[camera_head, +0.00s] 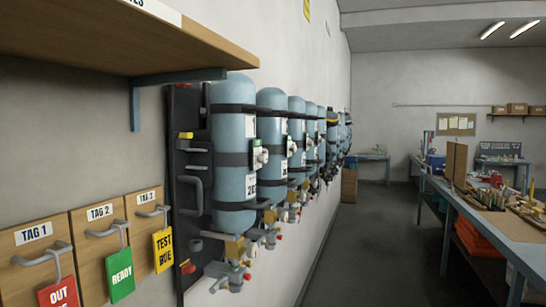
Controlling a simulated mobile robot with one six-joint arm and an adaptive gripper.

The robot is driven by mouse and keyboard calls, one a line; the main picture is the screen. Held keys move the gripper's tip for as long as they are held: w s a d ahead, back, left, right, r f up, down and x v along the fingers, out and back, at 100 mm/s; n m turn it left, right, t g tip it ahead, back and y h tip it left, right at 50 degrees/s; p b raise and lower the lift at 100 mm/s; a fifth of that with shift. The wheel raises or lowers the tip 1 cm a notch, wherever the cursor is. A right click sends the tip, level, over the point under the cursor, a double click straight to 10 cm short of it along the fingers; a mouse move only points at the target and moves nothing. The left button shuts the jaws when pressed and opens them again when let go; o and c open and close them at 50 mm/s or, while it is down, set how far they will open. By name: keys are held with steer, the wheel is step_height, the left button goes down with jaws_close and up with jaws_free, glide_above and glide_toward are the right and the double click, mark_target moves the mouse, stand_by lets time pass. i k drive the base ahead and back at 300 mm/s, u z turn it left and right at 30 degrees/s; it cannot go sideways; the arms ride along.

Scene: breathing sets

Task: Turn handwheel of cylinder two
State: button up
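A row of blue-grey cylinders hangs on dark wall backplates along the left wall. The nearest cylinder (233,125) is held upright by dark straps and carries white labels too small to read surely. The second cylinder in the row (272,126) stands just beyond it, partly hidden by it. Brass and grey valve fittings (235,275) with red-ended knobs sit below the nearest cylinder. Similar fittings (267,235) show below the second one; I cannot clearly make out its handwheel. Which cylinder is number two is not readable. My gripper is not in view.
A wooden shelf (130,45) juts out at the upper left. A cluttered workbench (500,222) stands on the right. The floor aisle (375,245) between is clear.

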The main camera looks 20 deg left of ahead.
mark_target(284, 217)
steer(key=k, duration=0.65)
steer(key=z, duration=0.25)
steer(key=i, duration=1.6)
steer(key=u, duration=0.4)
